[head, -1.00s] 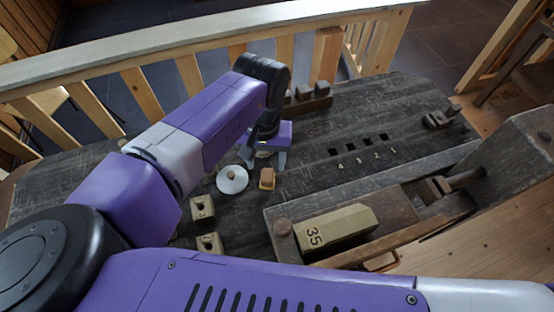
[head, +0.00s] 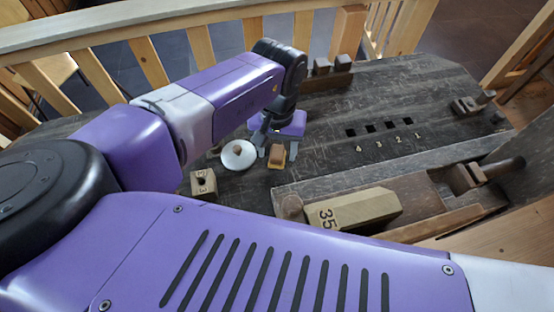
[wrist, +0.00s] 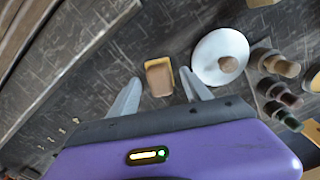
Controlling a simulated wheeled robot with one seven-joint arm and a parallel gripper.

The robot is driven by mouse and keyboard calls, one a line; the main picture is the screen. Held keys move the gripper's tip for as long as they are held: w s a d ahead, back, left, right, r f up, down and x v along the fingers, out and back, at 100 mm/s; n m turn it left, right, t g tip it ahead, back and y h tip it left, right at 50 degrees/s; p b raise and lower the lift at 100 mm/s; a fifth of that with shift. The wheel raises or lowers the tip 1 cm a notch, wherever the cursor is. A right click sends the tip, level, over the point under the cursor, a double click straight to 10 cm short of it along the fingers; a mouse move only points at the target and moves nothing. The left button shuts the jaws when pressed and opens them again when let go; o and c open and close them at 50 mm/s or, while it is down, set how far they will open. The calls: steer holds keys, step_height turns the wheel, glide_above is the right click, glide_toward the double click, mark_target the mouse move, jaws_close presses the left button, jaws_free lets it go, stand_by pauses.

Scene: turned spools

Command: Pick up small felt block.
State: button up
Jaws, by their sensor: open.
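The small felt block (head: 277,156), brown on top with a yellow lower part, sits on the dark worn bench. It also shows in the wrist view (wrist: 159,78), just ahead of the gap between my fingertips. My gripper (head: 279,147) is open and empty, with one finger on each side of the block's line. In the wrist view my gripper's two grey fingers (wrist: 160,85) point toward the block. I cannot tell whether either finger touches it.
A white disc with a brown knob (head: 238,155) stands close left of the block. A long wooden piece marked 35 (head: 352,208) lies right.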

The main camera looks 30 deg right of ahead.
steer(key=shift+f, duration=0.45)
steer(key=shift+r, duration=0.1)
jaws_close()
